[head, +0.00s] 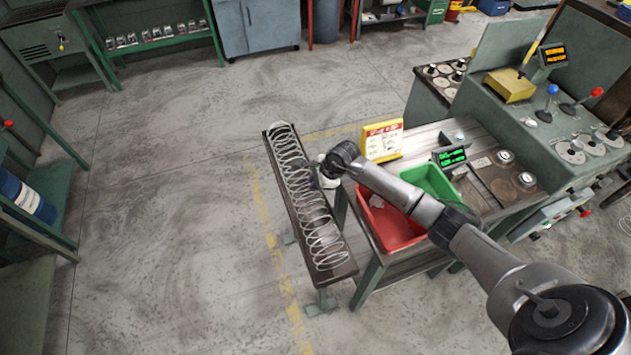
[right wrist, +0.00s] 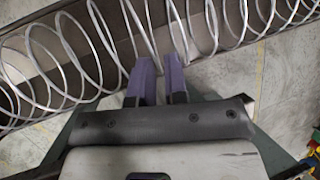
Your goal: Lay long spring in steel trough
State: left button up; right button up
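The long spring (head: 297,181), a pale wire coil, stretches lengthwise along the dark steel trough (head: 345,272) in the head view. In the right wrist view the spring (right wrist: 62,48) runs across the top, its coils standing over the trough (right wrist: 110,28). I cannot tell whether every coil rests on the trough's floor. My right gripper (head: 317,177) is at the spring's right side, around mid-length. Its two purple fingers (right wrist: 161,66) show a narrow gap in the right wrist view, with coil wire at the tips. My left gripper is not in view.
Right of the trough stands a bench with a red bin (head: 388,232), a green bin (head: 432,183) and a yellow sign (head: 382,141). The coiler machine (head: 545,120) stands beyond. Open concrete floor lies left of the trough.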

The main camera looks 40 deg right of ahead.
jog(key=o, duration=0.4)
jog(key=shift+v, duration=6.9)
